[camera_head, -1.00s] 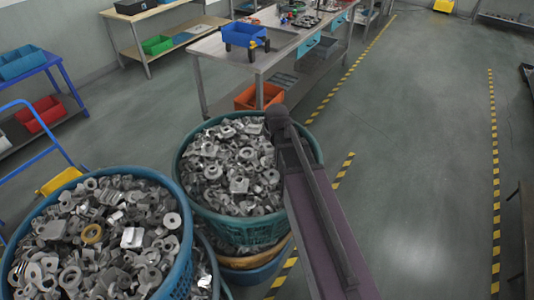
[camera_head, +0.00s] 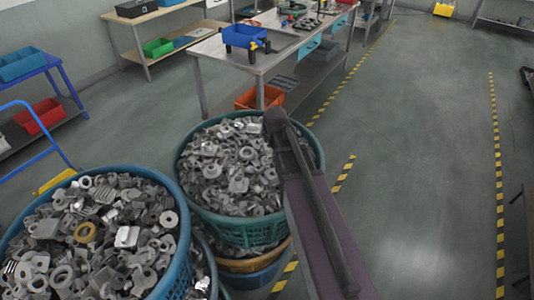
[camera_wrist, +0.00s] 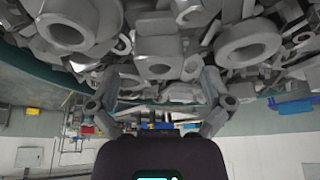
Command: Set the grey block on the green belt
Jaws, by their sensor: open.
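My gripper (camera_wrist: 160,88) shows in the wrist view with its two grey fingers spread apart and nothing between them. It is close to a heap of grey metal parts (camera_wrist: 155,45). In the head view, a teal basket (camera_head: 250,232) and a blue basket (camera_head: 181,262) are full of similar grey parts. I cannot tell which piece, if any, is the grey block. I cannot make out a green belt in either view. My arm covers the right side of the teal basket in the head view.
A blue cart frame (camera_head: 55,140) is at left. The floor (camera_head: 420,130) at right is clear between striped lines.

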